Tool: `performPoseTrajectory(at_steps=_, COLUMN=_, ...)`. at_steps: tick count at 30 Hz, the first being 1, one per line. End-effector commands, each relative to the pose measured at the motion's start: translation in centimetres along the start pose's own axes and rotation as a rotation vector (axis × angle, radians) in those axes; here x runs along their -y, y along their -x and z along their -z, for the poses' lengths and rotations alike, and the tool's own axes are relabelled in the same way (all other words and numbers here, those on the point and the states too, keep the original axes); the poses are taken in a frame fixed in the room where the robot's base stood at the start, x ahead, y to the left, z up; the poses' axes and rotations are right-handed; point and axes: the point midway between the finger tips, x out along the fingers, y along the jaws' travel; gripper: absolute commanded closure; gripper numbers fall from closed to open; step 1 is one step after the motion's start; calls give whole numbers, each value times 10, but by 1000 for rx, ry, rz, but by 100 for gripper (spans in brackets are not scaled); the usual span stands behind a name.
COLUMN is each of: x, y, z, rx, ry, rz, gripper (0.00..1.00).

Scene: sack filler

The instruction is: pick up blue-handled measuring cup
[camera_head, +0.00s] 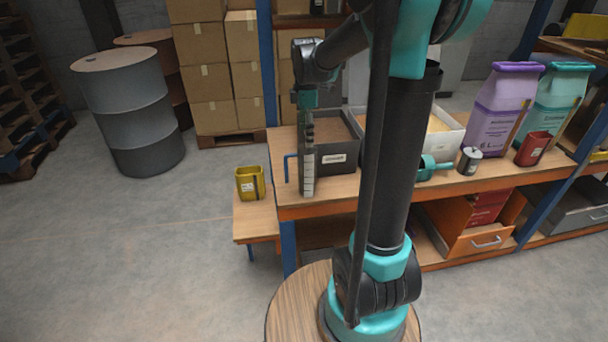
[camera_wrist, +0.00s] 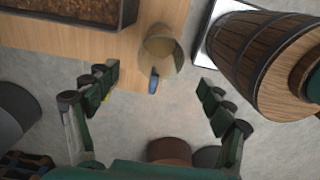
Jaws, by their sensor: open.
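The measuring cup (camera_wrist: 160,48) is a beige-grey cup at the edge of the wooden bench top in the wrist view. Its short blue handle (camera_wrist: 153,82) points toward my gripper. In the head view only the blue handle (camera_head: 287,166) shows, at the bench's left end; the cup body is hidden behind my gripper (camera_head: 307,190). In the wrist view my gripper (camera_wrist: 159,78) is open and empty. Its fingers lie on either side of the handle, with gaps to both. I cannot tell how far the cup is beyond the fingertips.
A dark labelled bin (camera_head: 334,160) stands right beside the cup's spot. A yellow container (camera_head: 250,183) sits on a lower shelf at left. A teal scoop (camera_head: 433,167), grey can (camera_head: 469,160) and red cup (camera_head: 533,149) stand further right. The wrist view shows a wooden barrel (camera_wrist: 255,52).

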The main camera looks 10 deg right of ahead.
Motion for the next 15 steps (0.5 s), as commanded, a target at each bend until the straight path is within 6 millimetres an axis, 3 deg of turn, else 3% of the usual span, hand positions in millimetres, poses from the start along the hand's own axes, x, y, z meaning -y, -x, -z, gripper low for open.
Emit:
performPoseTrajectory(at_steps=9, x=0, y=-64, z=0, rx=0, ry=-2, rz=-1, gripper=18)
performPoseTrajectory(at_steps=15, x=0, y=-88, z=0, rx=0, ry=-2, rz=-1, gripper=18)
